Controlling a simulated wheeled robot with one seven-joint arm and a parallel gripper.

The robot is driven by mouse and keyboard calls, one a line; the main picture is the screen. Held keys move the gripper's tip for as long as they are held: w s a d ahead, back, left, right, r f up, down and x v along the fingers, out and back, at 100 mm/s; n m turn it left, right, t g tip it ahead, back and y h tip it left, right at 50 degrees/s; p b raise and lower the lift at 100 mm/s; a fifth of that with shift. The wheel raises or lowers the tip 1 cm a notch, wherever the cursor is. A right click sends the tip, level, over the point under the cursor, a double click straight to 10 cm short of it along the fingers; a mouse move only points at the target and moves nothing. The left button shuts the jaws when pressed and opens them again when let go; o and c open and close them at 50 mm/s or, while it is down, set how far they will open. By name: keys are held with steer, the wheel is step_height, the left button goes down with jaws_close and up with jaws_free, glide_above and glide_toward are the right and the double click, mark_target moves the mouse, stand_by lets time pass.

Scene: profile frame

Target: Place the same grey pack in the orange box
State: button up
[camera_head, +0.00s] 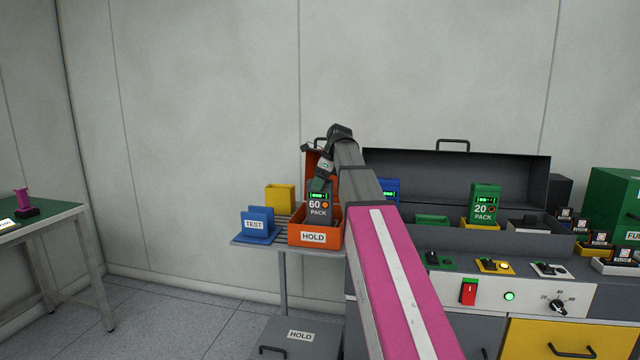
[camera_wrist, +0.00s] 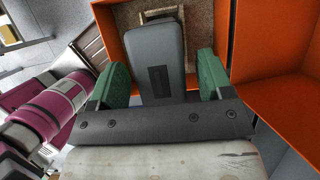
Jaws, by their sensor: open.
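The grey pack (camera_head: 318,212), marked 60 PACK, stands in the open orange box (camera_head: 295,231) labelled HOLD. My gripper (camera_head: 322,180) is directly above the pack, at its top. In the wrist view the pack (camera_wrist: 160,62) shows between the two green fingers of my gripper (camera_wrist: 162,70), with a visible gap on at least one side. The jaws are open. The orange box (camera_wrist: 240,50) surrounds the pack in that view, and the pack's lower part is hidden by the box's front wall in the head view.
A blue TEST holder (camera_head: 256,228) and a yellow bin (camera_head: 280,198) stand beside the box on a small shelf. A blue pack (camera_head: 390,190) is partly hidden behind my arm.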

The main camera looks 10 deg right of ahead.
steer(key=v, duration=1.2)
steer(key=shift+s, duration=0.1)
